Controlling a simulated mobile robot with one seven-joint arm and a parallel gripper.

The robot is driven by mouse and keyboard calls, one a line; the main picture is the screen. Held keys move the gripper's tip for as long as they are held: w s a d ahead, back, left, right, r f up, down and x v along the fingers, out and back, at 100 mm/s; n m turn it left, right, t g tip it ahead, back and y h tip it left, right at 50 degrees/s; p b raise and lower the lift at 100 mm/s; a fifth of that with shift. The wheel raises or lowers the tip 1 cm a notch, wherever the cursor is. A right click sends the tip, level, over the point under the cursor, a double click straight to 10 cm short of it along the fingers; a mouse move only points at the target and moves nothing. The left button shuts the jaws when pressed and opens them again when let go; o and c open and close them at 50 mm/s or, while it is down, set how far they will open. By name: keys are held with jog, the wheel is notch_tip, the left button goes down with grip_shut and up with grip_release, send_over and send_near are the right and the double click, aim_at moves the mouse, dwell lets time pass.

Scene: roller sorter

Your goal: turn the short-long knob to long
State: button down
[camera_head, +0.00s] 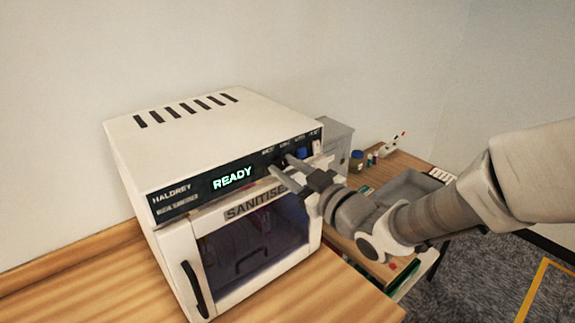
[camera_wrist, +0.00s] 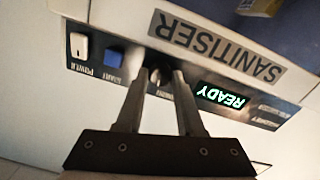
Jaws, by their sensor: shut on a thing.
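The knob (camera_wrist: 156,76) is on the dark control panel of the white sanitiser cabinet (camera_head: 200,115). In the wrist view, which shows the panel upside down, it sits between my two fingertips, mostly covered by them. My gripper (camera_wrist: 161,76) is shut on this knob; it also shows in the head view (camera_head: 281,165), reaching the panel from the right. The fingers hide the knob's pointer and most of its lettering, so its setting cannot be read.
A blue button (camera_wrist: 114,57) and a white power switch (camera_wrist: 80,46) are close beside the knob. The lit READY display (camera_head: 232,178) is on its other side. The glass door (camera_head: 250,245) below is shut. A grey tray (camera_head: 412,188) stands on the bench behind my arm.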

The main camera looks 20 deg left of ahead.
jog(key=m+p, duration=0.1)
jog(key=m, duration=0.2)
jog(key=shift+r+m, duration=0.15)
jog(key=shift+m, duration=0.15)
jog(key=shift+w+m+p, duration=0.1)
jog(key=shift+m+p, duration=1)
jog(key=shift+m, duration=0.6)
jog(key=c, duration=0.5)
grip_release()
